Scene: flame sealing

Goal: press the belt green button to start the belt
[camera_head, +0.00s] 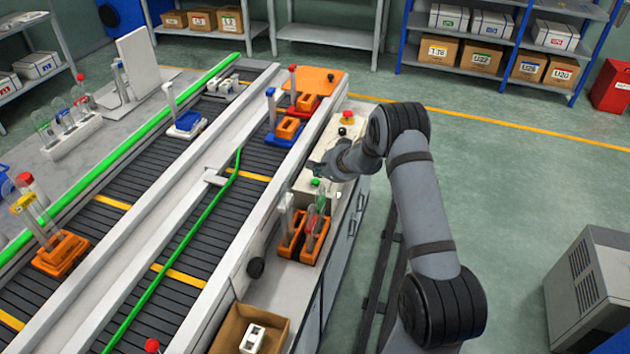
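A small green button (316,182) sits on the pale control panel (300,182) beside the belt. A red emergency-stop style button (347,117) and a black knob (342,131) are on the panel's far part. My gripper (318,170) is over the panel, just beyond the green button in the picture. A gap between the gripper and the button seems small; I cannot tell whether they touch. The gripper's fingers are small and dark, and I cannot tell if they are open or shut. The belt (165,165) runs diagonally on the left.
Orange racks (290,240) with tubes stand close in front of the green button. A cardboard box (250,330) is at the near end. Orange and blue holders (287,128) stand on the belt. Open floor (520,190) lies to the right.

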